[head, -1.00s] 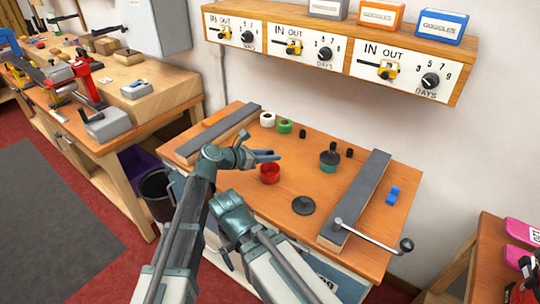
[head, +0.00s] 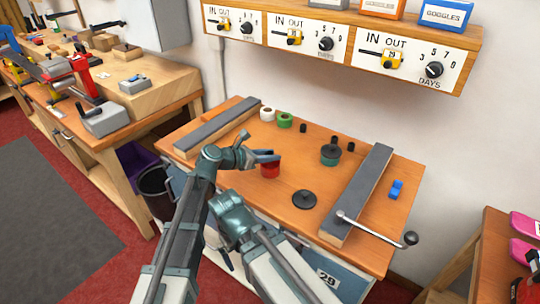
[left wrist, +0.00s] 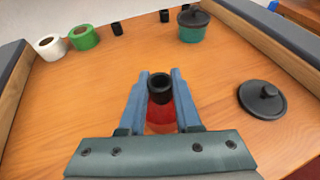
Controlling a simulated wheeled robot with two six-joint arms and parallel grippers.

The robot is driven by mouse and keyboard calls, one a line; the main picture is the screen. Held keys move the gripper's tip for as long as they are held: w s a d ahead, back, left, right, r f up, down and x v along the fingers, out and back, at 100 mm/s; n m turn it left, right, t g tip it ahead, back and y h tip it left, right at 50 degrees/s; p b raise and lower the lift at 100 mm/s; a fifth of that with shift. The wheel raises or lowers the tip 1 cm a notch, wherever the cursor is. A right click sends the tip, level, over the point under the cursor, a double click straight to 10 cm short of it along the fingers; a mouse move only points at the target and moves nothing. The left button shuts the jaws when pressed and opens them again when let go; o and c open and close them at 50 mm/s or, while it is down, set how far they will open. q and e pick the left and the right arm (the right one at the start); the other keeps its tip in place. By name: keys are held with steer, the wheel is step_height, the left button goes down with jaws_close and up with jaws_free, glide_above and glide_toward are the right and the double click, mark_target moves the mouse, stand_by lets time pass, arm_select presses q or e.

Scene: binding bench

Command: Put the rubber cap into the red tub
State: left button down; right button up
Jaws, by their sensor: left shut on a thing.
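My left gripper (head: 267,157) is shut on the black rubber cap (left wrist: 160,87), a short hollow cylinder between the blue fingertips in the left wrist view. The cap is not clear in the head view. The red tub (head: 270,171) stands on the wooden bench below the fingers, which cover part of its rim. It also shows in the left wrist view (left wrist: 160,119), between the fingers and partly behind the cap. The cap appears above the tub; its exact height is unclear. My right gripper cannot be made out.
A black knobbed lid (head: 304,199) lies right of the tub. A teal pot with a dark lid (head: 330,158), small black cylinders, green tape (head: 285,120) and white tape (head: 267,114) stand farther back. Grey-topped rails (head: 358,192) flank the bench top (head: 232,150); one has a crank handle.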

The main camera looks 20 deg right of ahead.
arm_select(q)
steer(key=shift+f+b, duration=0.55)
stand_by(0.5)
steer(key=c, duration=0.5)
jaws_free()
steer(key=shift+a, duration=0.1)
steer(key=p+v, duration=0.5)
steer(key=v, duration=0.8)
steer(key=shift+s+a+r, duration=0.1)
steer(key=shift+s+a, duration=0.05)
steer(key=shift+a, duration=0.2)
